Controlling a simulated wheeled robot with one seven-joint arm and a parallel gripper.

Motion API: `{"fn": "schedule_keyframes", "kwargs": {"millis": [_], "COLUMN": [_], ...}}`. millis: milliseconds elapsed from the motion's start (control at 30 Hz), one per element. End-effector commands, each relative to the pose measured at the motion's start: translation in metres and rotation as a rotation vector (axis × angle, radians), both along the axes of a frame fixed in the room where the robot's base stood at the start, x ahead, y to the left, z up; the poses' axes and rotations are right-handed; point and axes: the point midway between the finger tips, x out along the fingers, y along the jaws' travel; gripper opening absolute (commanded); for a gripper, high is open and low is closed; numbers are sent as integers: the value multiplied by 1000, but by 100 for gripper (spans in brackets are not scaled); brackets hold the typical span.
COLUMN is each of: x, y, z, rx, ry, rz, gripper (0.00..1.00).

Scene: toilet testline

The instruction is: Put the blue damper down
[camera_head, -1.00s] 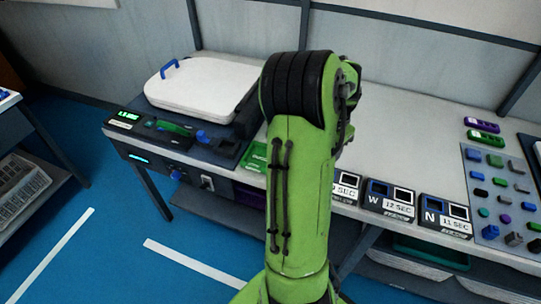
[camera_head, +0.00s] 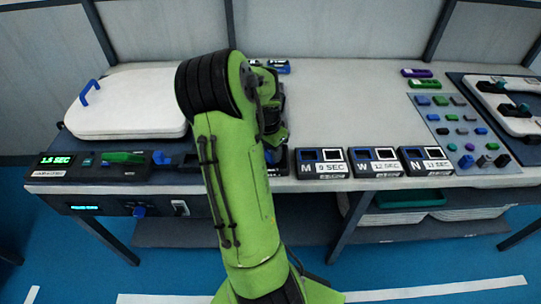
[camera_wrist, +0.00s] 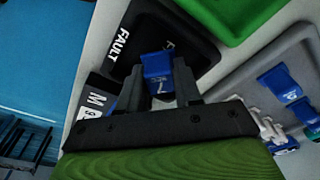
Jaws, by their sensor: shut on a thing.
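In the wrist view my gripper (camera_wrist: 157,88) is shut on the blue damper (camera_wrist: 158,66), which carries a white mark like a 7. The damper sits between the two dark fingers, over a black tray (camera_wrist: 203,50) marked FAULT. I cannot tell whether it touches the tray. In the head view my green arm reaches over the bench and hides most of the gripper and the damper.
A green tray (camera_wrist: 232,16) and a grey tray (camera_wrist: 245,72) with blue dampers (camera_wrist: 278,78) lie beside the black one. On the bench (camera_head: 340,105) stand a white lid (camera_head: 128,105), labelled boxes (camera_head: 375,163) and a board of small coloured blocks (camera_head: 460,128). The bench's back middle is clear.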

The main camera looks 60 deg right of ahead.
Motion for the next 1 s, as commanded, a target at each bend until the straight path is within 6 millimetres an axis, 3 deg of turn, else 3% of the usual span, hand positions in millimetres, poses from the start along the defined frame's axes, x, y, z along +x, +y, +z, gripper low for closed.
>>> {"fn": "schedule_keyframes", "kwargs": {"millis": [367, 400, 467, 767, 867, 1000], "x": [0, 0, 0, 0, 1, 3], "y": [0, 0, 0, 0, 1, 5], "z": [-7, -7, -6, -3, 13, 52], "rx": [-1, -1, 0, -1, -4, -5], "ry": [-1, -1, 0, -1, -3, -5], "rz": [-1, 0, 0, 0, 0, 3], "gripper": [0, 37, 44, 44, 44, 44]}}
